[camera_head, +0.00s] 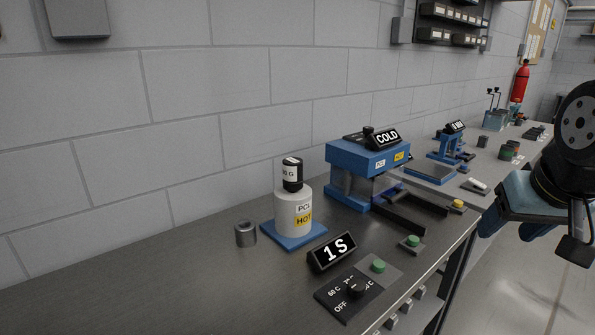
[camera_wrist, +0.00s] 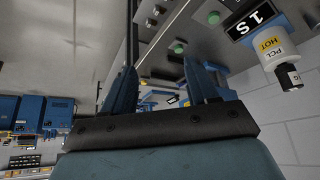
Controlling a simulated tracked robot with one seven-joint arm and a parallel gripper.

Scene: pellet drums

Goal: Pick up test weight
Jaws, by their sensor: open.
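A small grey metal cylinder (camera_head: 245,233) stands on the bench at the left, beside a white drum. A black cylinder with a white label ending in "0 G" (camera_head: 292,175) sits on top of this white drum, marked "PCL HOT" (camera_head: 294,213). I cannot tell for sure which of the two is the test weight. In the wrist view the black cylinder (camera_wrist: 288,78) and drum (camera_wrist: 273,46) appear upside down at the upper right. My gripper (camera_wrist: 162,75) is open and empty, its blue fingers apart. In the head view my gripper (camera_head: 530,203) hangs at the right, away from both cylinders.
A black "1 S" sign (camera_head: 331,254) and a dial panel (camera_head: 350,290) stand in front of the drum. A blue press with a "COLD" sign (camera_head: 386,137) stands to its right. The bench (camera_head: 150,290) is clear at the left. A wall runs behind.

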